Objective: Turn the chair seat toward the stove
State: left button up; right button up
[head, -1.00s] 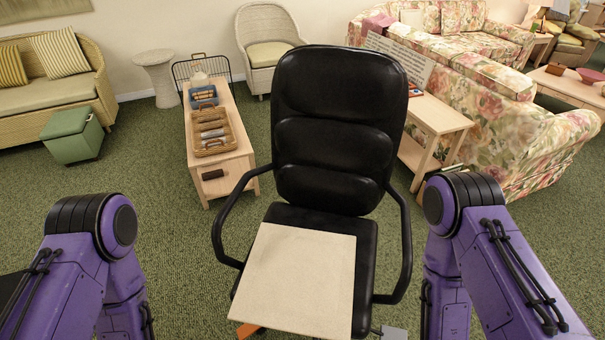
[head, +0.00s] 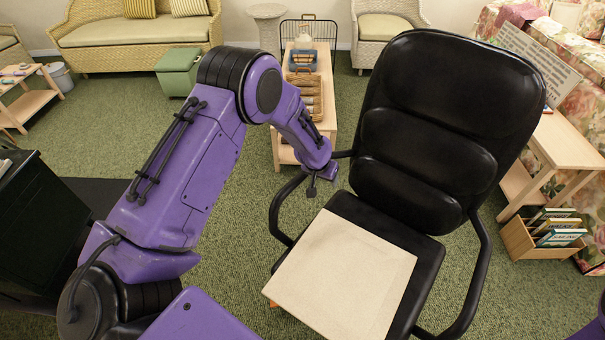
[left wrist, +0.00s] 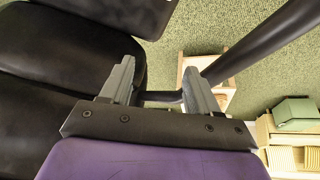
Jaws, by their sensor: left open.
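The black office chair (head: 430,130) stands in front of me, its tall padded back to the far right and a beige square panel (head: 345,275) on its seat. My left gripper (head: 322,178) is open at the upper end of the chair's left armrest (head: 277,210), near the backrest. In the left wrist view, the gripper's grey fingers (left wrist: 158,72) stand apart, with the black armrest bar (left wrist: 245,50) running in behind or between them; contact cannot be told. My right gripper is out of view. I see no clear stove.
A low wooden table (head: 328,100) with baskets stands behind the armrest. A side table (head: 570,140) and a book crate (head: 520,240) are right of the chair. A black boxy thing (head: 35,225) stands at the left. Green carpet (head: 130,125) is open at the left.

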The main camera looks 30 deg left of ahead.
aim_at(302, 174)
pick_arm(q)
jog(key=a+r+m+g+y, duration=0.2)
jog(key=a+r+g, duration=0.2)
jog(key=a+r, duration=0.25)
jog(key=f, duration=0.3)
jog(key=a+f+p, duration=0.1)
jog(key=f, duration=0.5)
jog(key=shift+s+a+f+p, duration=0.1)
jog(key=shift+a+f+p, duration=0.2)
jog(key=shift+a+f, duration=0.1)
grip_shut()
